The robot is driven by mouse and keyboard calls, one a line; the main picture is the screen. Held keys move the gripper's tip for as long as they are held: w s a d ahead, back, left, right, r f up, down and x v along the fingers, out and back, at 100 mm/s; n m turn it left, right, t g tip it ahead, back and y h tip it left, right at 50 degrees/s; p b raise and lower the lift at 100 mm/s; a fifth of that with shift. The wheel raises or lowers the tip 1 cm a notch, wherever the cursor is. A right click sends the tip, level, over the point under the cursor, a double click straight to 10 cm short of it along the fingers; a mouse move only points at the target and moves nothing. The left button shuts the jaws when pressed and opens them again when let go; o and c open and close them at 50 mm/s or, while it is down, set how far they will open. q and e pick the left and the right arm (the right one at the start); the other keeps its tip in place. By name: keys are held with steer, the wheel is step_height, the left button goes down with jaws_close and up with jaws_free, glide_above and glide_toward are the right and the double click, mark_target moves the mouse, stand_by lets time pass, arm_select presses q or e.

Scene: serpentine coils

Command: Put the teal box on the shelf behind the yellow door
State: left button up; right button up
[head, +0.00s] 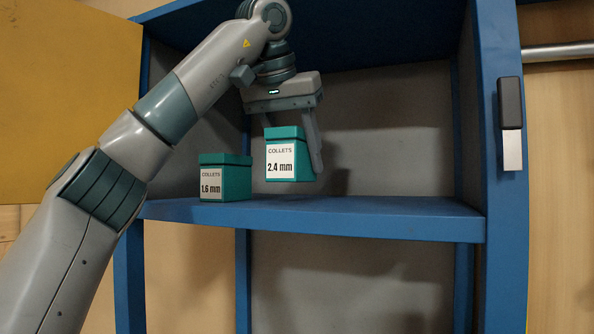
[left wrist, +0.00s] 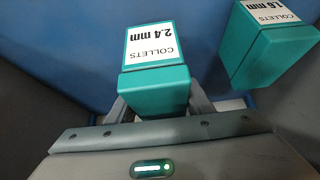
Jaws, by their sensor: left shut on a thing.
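A teal box labelled "COLLETS 2.4 mm" (head: 289,155) is held by my left gripper (head: 296,140) inside the blue cabinet, a little above its shelf (head: 330,218). The gripper is shut on it, one finger showing at the box's right side. In the left wrist view the same box (left wrist: 155,88) sits between the fingers, label facing away from the palm. A second teal box labelled "COLLETS 1.6 mm" (head: 225,178) stands on the shelf, to the left of the held box and apart from it. The yellow door (head: 62,75) is open at the left. My right gripper is not in view.
The shelf is clear to the right of the held box, up to the cabinet's right wall (head: 505,230). A dark and silver latch (head: 511,130) is on that right post. The compartment below the shelf looks empty where visible.

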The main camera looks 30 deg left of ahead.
mark_target(297, 176)
arm_select(q)
steer(key=shift+s, duration=0.15)
steer(key=shift+a+f+p, duration=0.1)
steer(key=shift+f+p, duration=0.2)
steer(key=shift+f, duration=1.45)
steer(key=shift+f, duration=0.1)
steer(key=o, duration=1.2)
steer(key=shift+s+r, duration=0.25)
steer(key=shift+r, duration=0.35)
steer(key=v, duration=1.1)
